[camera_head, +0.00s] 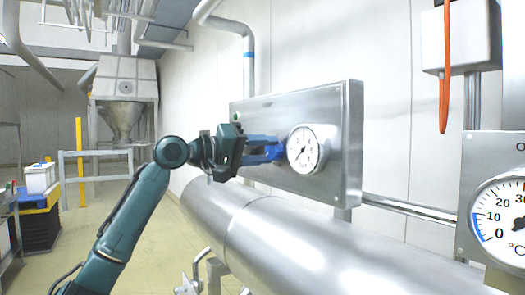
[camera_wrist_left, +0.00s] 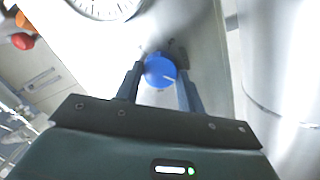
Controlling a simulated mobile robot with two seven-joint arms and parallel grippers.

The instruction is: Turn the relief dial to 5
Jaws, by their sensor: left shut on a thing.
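The relief dial is a blue knob (camera_wrist_left: 160,71) with a light pointer line, on the steel panel (camera_head: 345,140). In the left wrist view it sits between the two fingers of my left gripper (camera_wrist_left: 160,85), which is shut on it. In the head view my left gripper (camera_head: 272,152) reaches the panel left of a white pressure gauge (camera_head: 305,149), and a blue part shows at its fingers. The gauge also shows at the top of the left wrist view (camera_wrist_left: 105,5). The dial's numbers are too small or hidden to read. My right gripper is not in view.
A large steel pipe (camera_head: 270,235) runs below the panel. A temperature gauge (camera_head: 503,218) stands at the right edge. A hopper (camera_head: 123,100) and a yellow post (camera_head: 80,155) stand at the back left.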

